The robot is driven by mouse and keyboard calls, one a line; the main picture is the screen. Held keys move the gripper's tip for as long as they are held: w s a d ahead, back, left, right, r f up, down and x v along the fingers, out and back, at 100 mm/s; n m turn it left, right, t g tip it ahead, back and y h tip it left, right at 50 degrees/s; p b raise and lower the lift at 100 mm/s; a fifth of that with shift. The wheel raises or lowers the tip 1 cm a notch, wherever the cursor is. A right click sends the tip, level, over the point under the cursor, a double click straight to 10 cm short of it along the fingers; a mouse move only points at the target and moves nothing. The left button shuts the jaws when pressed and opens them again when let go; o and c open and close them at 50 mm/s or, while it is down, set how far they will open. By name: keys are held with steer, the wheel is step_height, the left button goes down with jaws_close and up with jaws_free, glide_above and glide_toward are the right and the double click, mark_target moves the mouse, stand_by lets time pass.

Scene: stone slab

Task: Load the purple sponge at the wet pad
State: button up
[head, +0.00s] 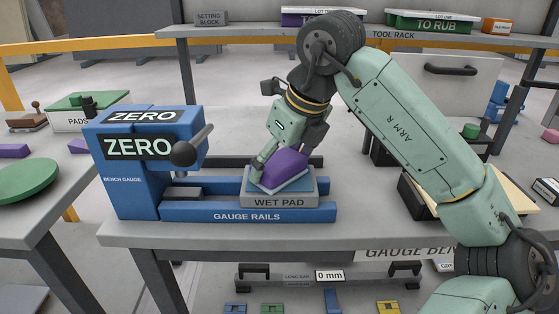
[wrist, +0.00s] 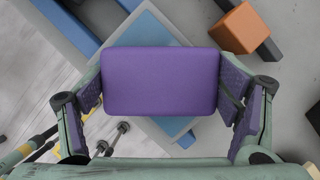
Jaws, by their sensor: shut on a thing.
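My gripper (wrist: 161,90) is shut on the purple sponge (wrist: 160,80), with one finger against each short side. In the head view the sponge (head: 286,168) is tilted and sits over the blue top of the wet pad (head: 279,201). The wet pad is a grey block labelled WET PAD, resting on the blue gauge rails (head: 230,216). In the wrist view the blue pad surface (wrist: 146,30) shows beyond and below the sponge. I cannot tell whether the sponge touches the pad.
A tool rack (head: 395,36) with bins runs behind. A black-sided tray (head: 425,203) lies to the right. The bench front is clear.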

mark_target(279, 160)
steer(key=shift+r+p, duration=2.45)
steer(key=shift+r, duration=1.05)
steer(key=shift+f, duration=0.1)
